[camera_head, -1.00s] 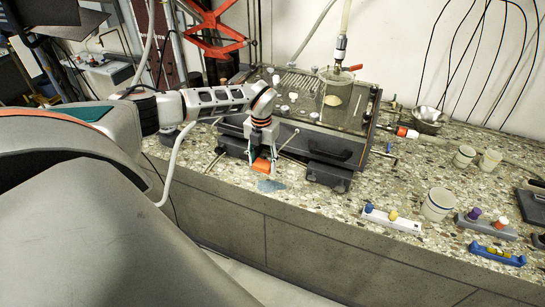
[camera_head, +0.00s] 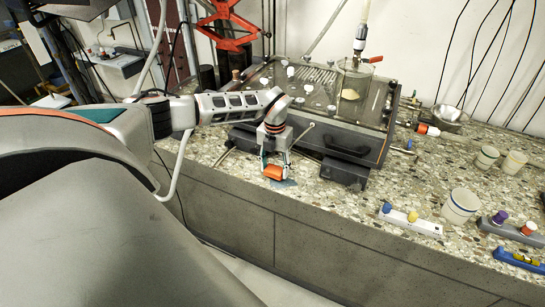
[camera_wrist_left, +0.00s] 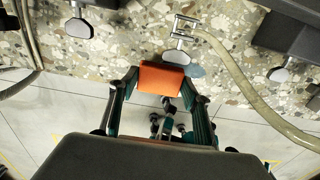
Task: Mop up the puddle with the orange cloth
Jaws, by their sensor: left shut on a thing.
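The orange cloth (camera_head: 274,172) is a small folded piece between the fingers of my left gripper (camera_head: 273,166), near the front edge of the stone counter. My left gripper is shut on it. In the left wrist view the orange cloth (camera_wrist_left: 161,78) spans the gap between the fingertips. The puddle (camera_head: 287,183) is a small bluish patch on the counter, partly hidden by the cloth and just to its right. It also shows in the left wrist view (camera_wrist_left: 197,71), beside the cloth. I cannot tell whether the cloth touches the counter. My right gripper is not in view.
The seepage tank (camera_head: 352,90) stands on a dark base (camera_head: 345,148) behind the gripper, with its feet close by. Cups (camera_head: 460,206), a white rack (camera_head: 410,220) and a blue level (camera_head: 520,261) lie to the right. The counter's front edge is close.

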